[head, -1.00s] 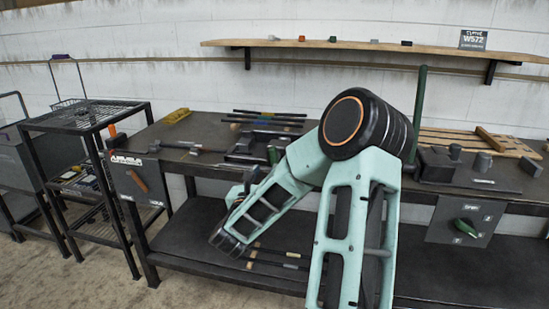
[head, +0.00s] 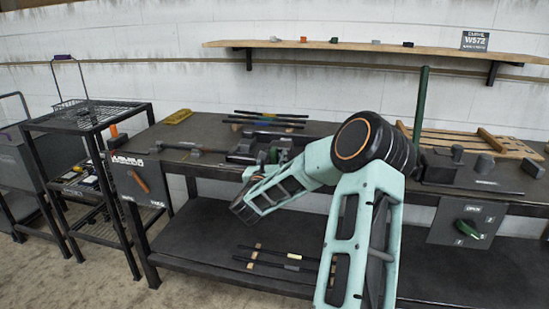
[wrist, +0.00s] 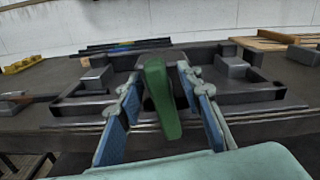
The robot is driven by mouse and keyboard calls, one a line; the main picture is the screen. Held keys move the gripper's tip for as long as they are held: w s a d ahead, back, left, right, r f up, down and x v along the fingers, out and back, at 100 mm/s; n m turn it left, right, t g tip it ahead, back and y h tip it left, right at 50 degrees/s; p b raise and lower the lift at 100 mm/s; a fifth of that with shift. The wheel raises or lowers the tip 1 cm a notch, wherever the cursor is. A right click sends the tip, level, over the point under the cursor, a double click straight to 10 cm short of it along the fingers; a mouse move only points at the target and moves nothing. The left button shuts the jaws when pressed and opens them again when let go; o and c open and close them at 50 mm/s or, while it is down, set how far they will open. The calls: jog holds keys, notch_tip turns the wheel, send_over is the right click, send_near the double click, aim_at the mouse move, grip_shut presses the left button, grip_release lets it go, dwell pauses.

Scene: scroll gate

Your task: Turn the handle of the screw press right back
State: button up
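The screw press is a dark block-like fixture on the bench, with a green handle (wrist: 162,98). In the wrist view the handle lies lengthwise towards the camera, between the two blue fingers of my gripper (wrist: 160,80). The fingers stand apart, one on each side of the handle, with gaps towards its near end. I cannot tell whether the fingertips touch it at the far end. In the head view the press (head: 262,145) is partly hidden by my arm, and its handle shows only as a small green patch.
Grey blocks (wrist: 231,68) and dark rails flank the handle. Dark rods (head: 270,118) lie behind, and a yellow piece (head: 178,116) lies at left. A tall green post (head: 420,105) and a wooden pallet (head: 480,142) are at right. A shelf (head: 370,46) hangs above.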

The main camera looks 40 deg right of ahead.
grip_shut()
jog(key=shift+w+a+n, duration=0.1)
jog(key=shift+n, duration=0.2)
